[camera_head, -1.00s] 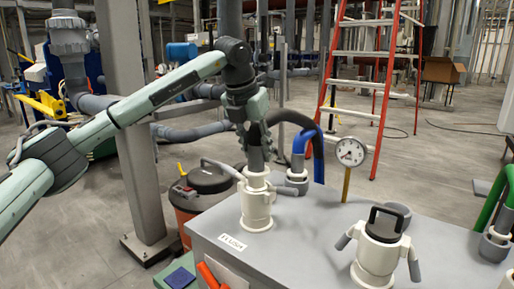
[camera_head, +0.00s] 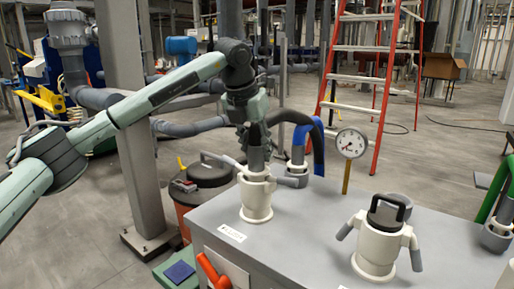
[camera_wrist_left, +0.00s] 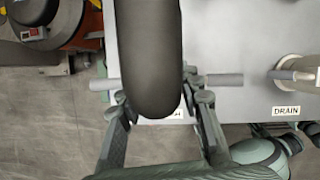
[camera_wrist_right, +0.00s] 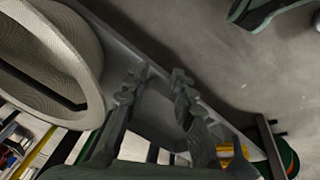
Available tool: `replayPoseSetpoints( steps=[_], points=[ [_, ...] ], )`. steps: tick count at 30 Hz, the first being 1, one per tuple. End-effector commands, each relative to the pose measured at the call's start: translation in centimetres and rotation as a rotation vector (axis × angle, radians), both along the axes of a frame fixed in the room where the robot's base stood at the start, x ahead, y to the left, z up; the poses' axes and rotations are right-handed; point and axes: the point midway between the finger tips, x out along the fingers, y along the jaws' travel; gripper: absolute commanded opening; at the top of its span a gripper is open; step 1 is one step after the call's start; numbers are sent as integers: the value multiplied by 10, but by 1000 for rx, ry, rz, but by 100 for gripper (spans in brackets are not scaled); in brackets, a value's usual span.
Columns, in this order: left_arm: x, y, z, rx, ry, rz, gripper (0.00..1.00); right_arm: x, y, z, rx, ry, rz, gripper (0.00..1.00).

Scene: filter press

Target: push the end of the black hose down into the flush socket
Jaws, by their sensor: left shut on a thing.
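The black hose (camera_head: 312,135) arches from behind to its dark grey end (camera_head: 257,157), which points down at the mouth of the cream flush socket (camera_head: 257,200). The end stands upright with its lower tip inside or at the rim; the depth is hidden. The socket's two grey levers stick out sideways. My left gripper (camera_head: 255,132) is shut on the hose just above the socket. In the left wrist view the hose (camera_wrist_left: 150,50) lies between the fingers and covers the socket mouth. My right gripper (camera_wrist_right: 155,80) shows only in its wrist view, with fingers apart and empty.
The grey cabinet top (camera_head: 310,215) carries a gauge (camera_head: 351,143) and a capped cream socket (camera_head: 378,240) at right. A blue hose (camera_head: 299,140) stands behind. An orange-red drum (camera_head: 205,185) is left of the cabinet, near a steel post (camera_head: 145,140).

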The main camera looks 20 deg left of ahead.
Motion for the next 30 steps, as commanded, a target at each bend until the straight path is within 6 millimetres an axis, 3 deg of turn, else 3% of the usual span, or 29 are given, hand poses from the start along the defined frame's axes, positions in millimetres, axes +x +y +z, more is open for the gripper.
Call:
replayPoseSetpoints(
  steps=[8,9,14,24,30],
  points=[
    [0,0,-1,0,-2,0,0,0,0,-1,0,0,0,25],
    [0,0,-1,0,-2,0,37,0,0,-1,0,0,0,25],
    [0,0,-1,0,-1,0,57,0,0,-1,0,0,0,25],
    [-1,0,-1,0,1,0,59,0,0,-1,0,0,0,25],
    [-10,2,24,0,-3,0,59,0,0,-1,0,0,0,25]
  ],
)
